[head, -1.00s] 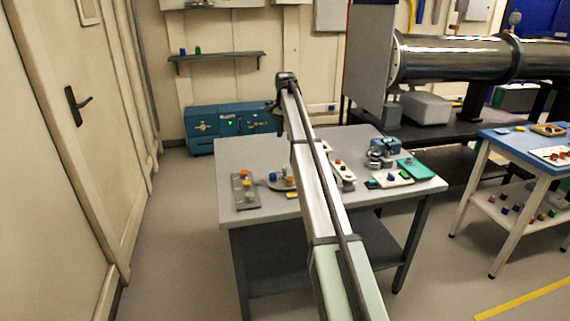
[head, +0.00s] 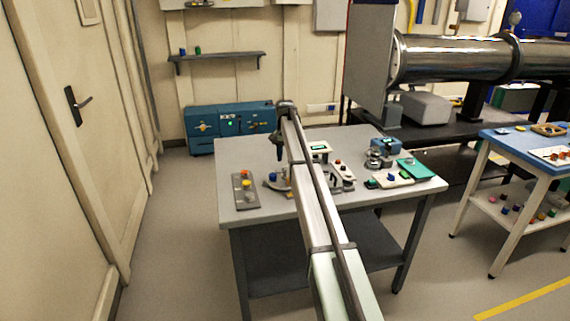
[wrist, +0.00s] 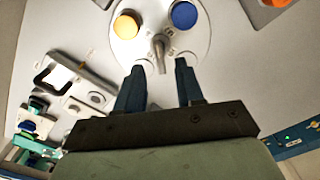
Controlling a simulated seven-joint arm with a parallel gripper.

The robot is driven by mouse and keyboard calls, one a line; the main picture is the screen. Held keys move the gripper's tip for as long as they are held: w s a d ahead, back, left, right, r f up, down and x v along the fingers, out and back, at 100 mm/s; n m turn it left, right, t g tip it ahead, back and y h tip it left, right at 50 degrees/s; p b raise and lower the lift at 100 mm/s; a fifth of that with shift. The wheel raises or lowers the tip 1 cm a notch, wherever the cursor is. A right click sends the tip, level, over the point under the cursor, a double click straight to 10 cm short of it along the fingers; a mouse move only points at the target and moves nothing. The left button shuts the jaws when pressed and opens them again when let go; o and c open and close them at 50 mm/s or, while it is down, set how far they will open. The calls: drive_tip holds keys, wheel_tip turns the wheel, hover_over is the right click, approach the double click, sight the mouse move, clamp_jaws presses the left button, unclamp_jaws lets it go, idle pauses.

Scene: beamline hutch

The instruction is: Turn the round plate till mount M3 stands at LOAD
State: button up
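The round plate (wrist: 140,48) shows at the top of the wrist view, cut off by the frame edge. It carries an orange round piece (wrist: 126,25) and a blue one (wrist: 184,14). A grey handle-like peg (wrist: 160,48) stands at its near rim; the small marks beside it are too small to read. In the head view the plate (head: 270,186) is partly hidden by my arm, with the blue piece showing. My gripper (wrist: 159,66) is open and empty, its dark fingers pointing toward the peg, which lies between their lines just beyond the tips. It also shows in the head view (head: 279,151).
A grey block with coloured knobs (head: 245,197) lies left of the plate. Right of my arm stand a device with a green display (head: 318,147), a blue box (head: 385,147) and a teal tray (head: 412,168). The table's back left (head: 240,155) is clear.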

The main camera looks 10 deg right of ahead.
sight(285, 165)
drive_tip(key=shift+f, duration=1.65)
clamp_jaws()
